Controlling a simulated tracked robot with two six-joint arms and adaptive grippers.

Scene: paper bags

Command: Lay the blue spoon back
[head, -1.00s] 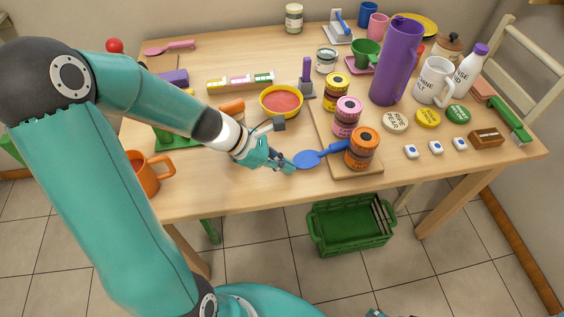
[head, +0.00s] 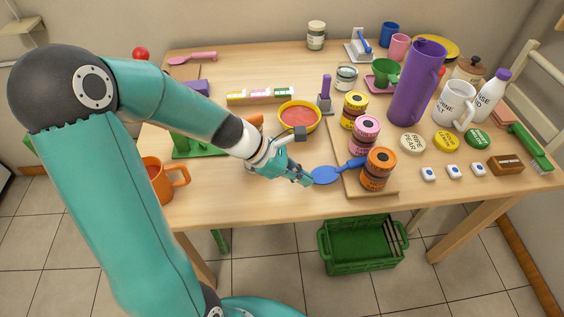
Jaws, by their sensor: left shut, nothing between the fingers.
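The blue spoon (head: 326,175) lies near the front of the table, its bowl to the left. Its handle runs right onto a wooden board (head: 350,184), between the pink-lidded jars (head: 363,134) and the orange-lidded jars (head: 377,167); the handle's far end is partly hidden. My left gripper (head: 309,180) is just left of the spoon's bowl, its fingers shut and empty. Whether the fingertips touch the bowl I cannot tell. My right gripper is not in view.
A red-filled yellow bowl (head: 300,117) stands behind my left gripper. An orange mug (head: 165,180) is at the front left, a tall purple pitcher (head: 416,85) at the right. The table front left of the spoon is clear. A green crate (head: 360,262) sits on the floor.

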